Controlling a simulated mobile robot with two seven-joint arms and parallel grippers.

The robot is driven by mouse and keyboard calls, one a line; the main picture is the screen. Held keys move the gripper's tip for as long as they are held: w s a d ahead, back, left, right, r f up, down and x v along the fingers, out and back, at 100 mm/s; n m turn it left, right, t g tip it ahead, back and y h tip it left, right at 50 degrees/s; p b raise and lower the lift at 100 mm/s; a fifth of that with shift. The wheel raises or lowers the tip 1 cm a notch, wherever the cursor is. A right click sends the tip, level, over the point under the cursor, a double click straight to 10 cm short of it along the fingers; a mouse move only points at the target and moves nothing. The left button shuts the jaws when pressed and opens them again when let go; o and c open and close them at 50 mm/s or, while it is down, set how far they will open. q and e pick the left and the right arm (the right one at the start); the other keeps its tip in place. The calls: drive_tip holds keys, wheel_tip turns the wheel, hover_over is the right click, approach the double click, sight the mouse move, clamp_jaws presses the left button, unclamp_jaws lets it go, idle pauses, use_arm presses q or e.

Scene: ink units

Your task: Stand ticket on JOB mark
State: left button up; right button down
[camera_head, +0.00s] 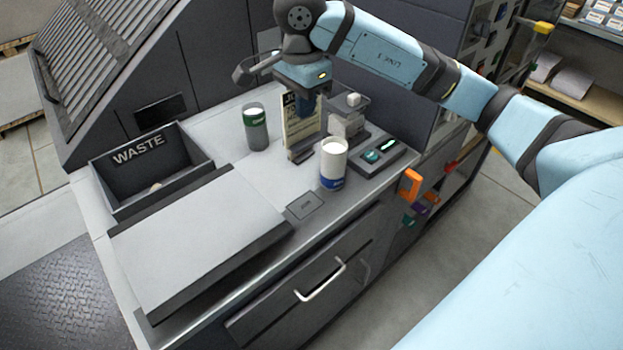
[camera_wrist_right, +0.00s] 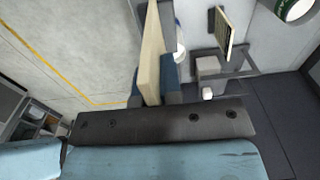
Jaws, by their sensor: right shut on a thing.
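My right gripper (camera_head: 308,108) points down over the back of the counter and is shut on the ticket (camera_head: 291,128), an upright cream card with dark print. In the right wrist view the ticket (camera_wrist_right: 153,55) shows edge-on between my blue fingertips (camera_wrist_right: 155,88). A low dark holder (camera_head: 301,153) is at its lower edge in the head view; I cannot tell whether the ticket touches it. The JOB mark (camera_head: 305,205), a small outlined grey square, lies bare near the counter's front edge. My left gripper is not in view.
A white-and-blue cup (camera_head: 333,165) stands between the holder and the front edge. A green-and-white can (camera_head: 255,127) is left of the ticket. The WASTE bin (camera_head: 152,165) and a raised grey slab (camera_head: 195,240) fill the left.

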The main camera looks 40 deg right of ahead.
wheel_tip(320, 180, down, 20)
drive_tip(key=shift+s+r+p, duration=0.1)
drive_tip(key=shift+s+p, duration=0.05)
drive_tip(key=shift+p, duration=0.45)
drive_tip(key=shift+f, duration=0.3)
drive_tip(key=c, duration=1.3)
unclamp_jaws()
